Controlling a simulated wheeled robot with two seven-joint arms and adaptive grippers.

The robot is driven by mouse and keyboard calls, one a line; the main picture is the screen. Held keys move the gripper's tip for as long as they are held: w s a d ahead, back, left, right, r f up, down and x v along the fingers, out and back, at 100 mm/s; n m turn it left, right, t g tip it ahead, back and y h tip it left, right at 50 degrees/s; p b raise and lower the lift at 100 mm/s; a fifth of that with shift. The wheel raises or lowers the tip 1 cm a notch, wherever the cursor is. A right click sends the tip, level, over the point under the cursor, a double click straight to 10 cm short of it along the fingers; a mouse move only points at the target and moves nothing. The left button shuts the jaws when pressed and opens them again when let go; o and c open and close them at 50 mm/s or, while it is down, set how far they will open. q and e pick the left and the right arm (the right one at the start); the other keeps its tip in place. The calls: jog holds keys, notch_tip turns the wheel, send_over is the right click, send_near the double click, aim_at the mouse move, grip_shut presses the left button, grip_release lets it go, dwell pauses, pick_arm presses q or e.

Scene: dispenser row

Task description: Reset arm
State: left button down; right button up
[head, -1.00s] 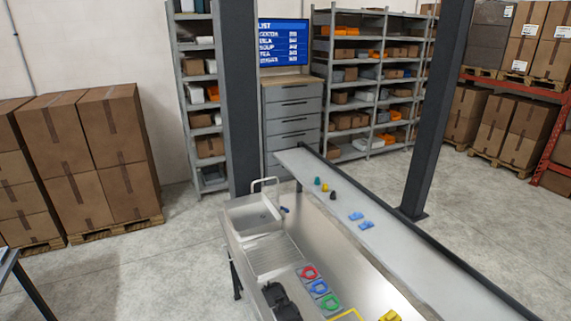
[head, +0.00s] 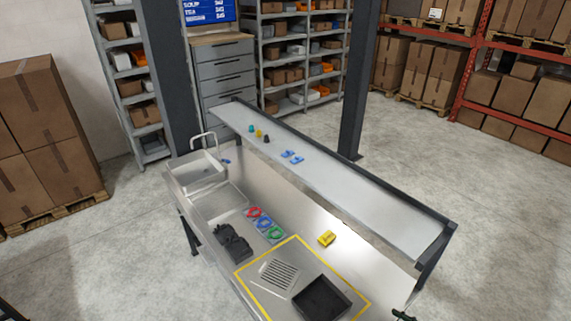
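The task names only my arm, and neither of my grippers shows clearly in the head view. A small dark green and black shape (head: 402,315) is cut off at the bottom edge, right of the counter; I cannot tell what it is. The steel counter (head: 312,226) has a yellow-outlined area (head: 243,281) at its near end. Inside the outline are a grey slotted plate (head: 279,274) and a black square tray (head: 321,299).
A yellow block (head: 326,238) lies on the counter. Red (head: 254,213), blue (head: 265,224) and green (head: 276,233) rings sit beside a black device (head: 234,245). A sink (head: 197,171) is at the far end. A raised shelf (head: 350,191) holds small coloured items along the back.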

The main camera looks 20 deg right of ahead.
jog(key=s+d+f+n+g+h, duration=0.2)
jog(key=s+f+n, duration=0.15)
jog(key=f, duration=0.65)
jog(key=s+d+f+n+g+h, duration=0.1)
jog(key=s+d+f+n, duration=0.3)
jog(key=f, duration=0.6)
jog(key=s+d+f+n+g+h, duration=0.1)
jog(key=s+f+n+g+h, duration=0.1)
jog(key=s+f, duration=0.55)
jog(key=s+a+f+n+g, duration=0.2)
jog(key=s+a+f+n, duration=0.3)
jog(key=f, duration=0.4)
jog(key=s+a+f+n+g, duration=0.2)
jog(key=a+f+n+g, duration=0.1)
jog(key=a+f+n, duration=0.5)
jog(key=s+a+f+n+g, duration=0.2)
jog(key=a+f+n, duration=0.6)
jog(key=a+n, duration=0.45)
pick_arm(q)
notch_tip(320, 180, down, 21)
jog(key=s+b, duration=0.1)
jog(key=b, duration=1.9)
jog(key=shift+b, duration=0.35)
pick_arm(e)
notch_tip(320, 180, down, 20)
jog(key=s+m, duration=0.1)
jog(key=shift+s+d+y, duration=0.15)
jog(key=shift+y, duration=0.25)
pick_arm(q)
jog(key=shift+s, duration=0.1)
